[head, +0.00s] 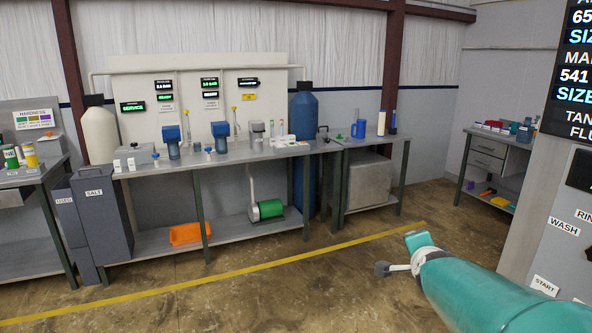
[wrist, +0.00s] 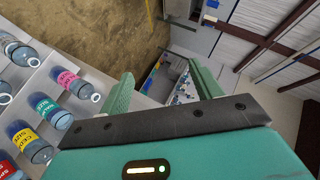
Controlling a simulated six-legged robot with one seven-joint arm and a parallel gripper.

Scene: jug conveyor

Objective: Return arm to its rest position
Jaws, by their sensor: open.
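My gripper (wrist: 163,84) shows in the wrist view with its two teal fingers spread apart and nothing between them. Past the fingers are a floor and a distant grey bench, seen tilted. My teal arm (head: 470,290) reaches in from the lower right of the head view, above the concrete floor. I cannot make out the fingers in the head view.
In the wrist view, several labelled bottles (wrist: 45,108) stand on a white rack (wrist: 105,78) to the left of the fingers. In the head view, a long workbench (head: 225,155) lines the back wall. A panelled machine (head: 545,215) stands close on the right. The middle floor is clear.

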